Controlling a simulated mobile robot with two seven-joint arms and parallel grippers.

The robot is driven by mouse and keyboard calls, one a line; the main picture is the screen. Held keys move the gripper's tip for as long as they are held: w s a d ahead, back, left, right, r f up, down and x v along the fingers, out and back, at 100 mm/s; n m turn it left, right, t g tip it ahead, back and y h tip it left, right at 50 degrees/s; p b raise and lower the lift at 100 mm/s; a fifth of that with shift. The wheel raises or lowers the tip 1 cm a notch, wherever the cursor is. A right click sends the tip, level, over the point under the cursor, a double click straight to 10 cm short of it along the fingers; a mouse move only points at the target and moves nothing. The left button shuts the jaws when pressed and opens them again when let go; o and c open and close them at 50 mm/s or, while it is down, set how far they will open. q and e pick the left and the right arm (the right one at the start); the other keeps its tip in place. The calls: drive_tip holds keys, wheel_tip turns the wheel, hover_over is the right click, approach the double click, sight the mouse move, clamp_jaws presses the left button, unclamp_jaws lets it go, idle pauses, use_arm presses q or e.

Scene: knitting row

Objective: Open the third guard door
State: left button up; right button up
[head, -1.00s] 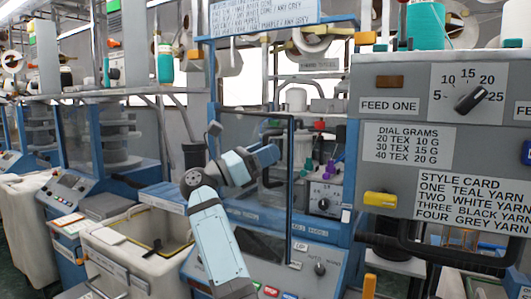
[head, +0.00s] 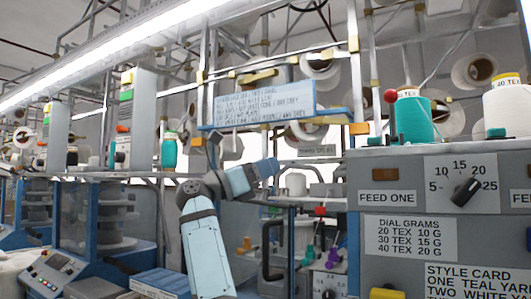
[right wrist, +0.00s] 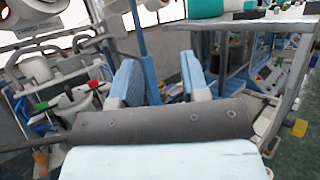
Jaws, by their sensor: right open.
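A clear guard door with a dark frame (head: 290,235) and a black handle (head: 265,250) shows on the blue knitting machine in the middle of the head view. It seems to cover only the left part of the opening; I cannot tell for sure how far it stands open. My right gripper (head: 272,168) is above the handle and apart from it. In the right wrist view its two blue fingers (right wrist: 160,78) are spread with nothing between them. My right arm hides part of the door. My left gripper is not in view.
A grey panel (head: 405,225) with a dial stands close on the right, with yarn cones (head: 415,118) on top. A blue-framed sign (head: 265,105) hangs above the machine. Other machines with clear guards (head: 100,205) stand on the left. Coloured parts (head: 318,250) show inside the opening.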

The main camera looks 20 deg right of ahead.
wheel_tip(320, 180, up, 4)
drive_tip(key=shift+f, duration=0.15)
